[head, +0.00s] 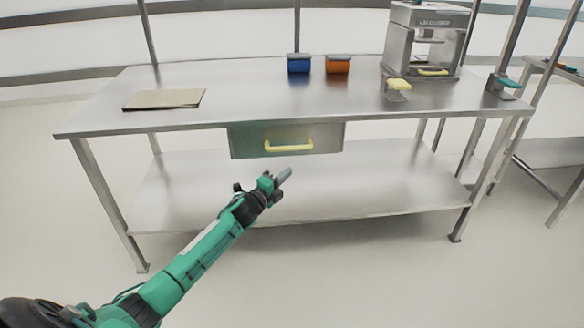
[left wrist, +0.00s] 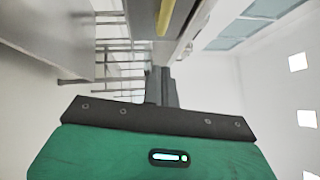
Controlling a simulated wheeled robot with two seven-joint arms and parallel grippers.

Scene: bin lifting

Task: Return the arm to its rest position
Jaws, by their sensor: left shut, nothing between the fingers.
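My left arm, green with black joints, reaches up from the lower left in the head view. Its gripper (head: 284,175) is shut and empty. It is in front of the table, below the drawer (head: 250,142) with the yellow handle (head: 288,146), and apart from the handle in the picture. In the left wrist view the gripper (left wrist: 168,88) shows as a dark shape beyond the green wrist housing. A yellow bar, which looks like the drawer handle (left wrist: 165,17), is at the top there. My right gripper is in neither view.
The steel table (head: 240,95) carries a flat beige board (head: 165,98), a blue bin (head: 299,64), an orange bin (head: 338,65) and a metal machine (head: 427,40). A lower shelf (head: 370,185) lies behind my gripper. The floor in front is clear. Another table (head: 555,152) stands at right.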

